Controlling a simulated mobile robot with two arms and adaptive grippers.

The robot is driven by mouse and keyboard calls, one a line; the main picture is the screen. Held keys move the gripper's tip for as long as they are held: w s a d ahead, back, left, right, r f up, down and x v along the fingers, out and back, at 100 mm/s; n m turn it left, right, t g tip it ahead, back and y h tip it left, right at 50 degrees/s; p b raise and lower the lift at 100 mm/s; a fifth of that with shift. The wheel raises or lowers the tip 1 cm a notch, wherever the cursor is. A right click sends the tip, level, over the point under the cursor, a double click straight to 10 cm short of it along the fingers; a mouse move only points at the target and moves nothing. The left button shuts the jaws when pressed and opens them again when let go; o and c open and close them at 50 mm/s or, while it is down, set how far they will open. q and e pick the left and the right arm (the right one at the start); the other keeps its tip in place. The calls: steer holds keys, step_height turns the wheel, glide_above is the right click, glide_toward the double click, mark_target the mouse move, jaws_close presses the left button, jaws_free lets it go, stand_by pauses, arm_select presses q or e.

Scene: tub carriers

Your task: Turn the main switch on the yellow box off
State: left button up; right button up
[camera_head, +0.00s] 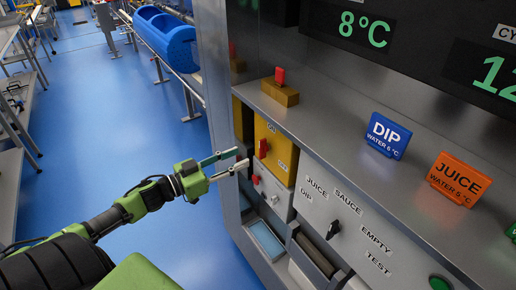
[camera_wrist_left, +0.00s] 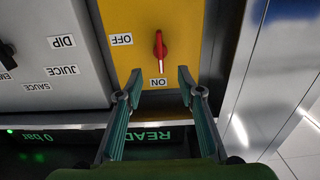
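The yellow box (camera_head: 276,158) is on the front of the steel machine, with a red switch (camera_head: 263,148) on its face. In the left wrist view, which is upside down, the red switch (camera_wrist_left: 159,48) lines up with the ON label (camera_wrist_left: 158,83); the OFF label (camera_wrist_left: 122,40) is off to one side. My left gripper (camera_head: 242,160) is open and empty, in front of the box. In the wrist view its fingertips (camera_wrist_left: 159,77) are apart, on either side of the ON label; I see no contact with the switch. My right gripper is not in view.
A grey selector panel (camera_head: 335,210) with a black knob (camera_head: 333,229) adjoins the box. A steel ledge (camera_head: 345,125) above carries a yellow block with a red top (camera_head: 280,92), a blue DIP sign (camera_head: 388,135) and an orange JUICE sign (camera_head: 458,180).

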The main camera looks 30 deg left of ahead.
mark_target(264, 149)
arm_select(q)
steer(key=p+x, duration=0.1)
steer(key=x, duration=0.7)
steer(key=shift+w, duration=0.2)
steer(key=shift+f, duration=0.1)
jaws_close()
